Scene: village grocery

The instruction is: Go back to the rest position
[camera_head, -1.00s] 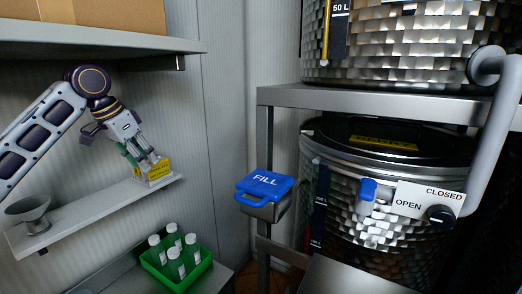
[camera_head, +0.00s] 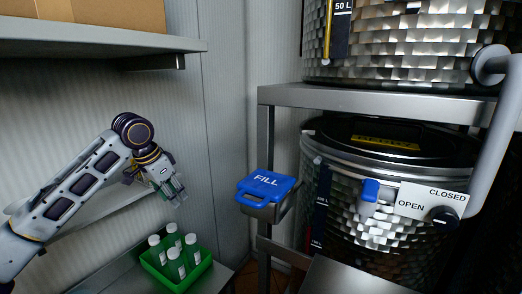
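My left arm comes in from the left edge, and its gripper (camera_head: 176,196) hangs in the air, pointing down and to the right. Its fingers look apart, with nothing visible between them. It is above and behind the green crate in the picture, apart from it. The small wall shelf (camera_head: 112,216) is largely hidden behind my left arm. The yellow box on that shelf does not show now. My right gripper is not in view.
A green crate (camera_head: 181,284) of several white-capped bottles stands on the lower counter. A blue FILL lid (camera_head: 266,181) sticks out at centre. A steel drum (camera_head: 375,225) with a lever plate stands on the right. An upper shelf (camera_head: 95,45) overhangs at left.

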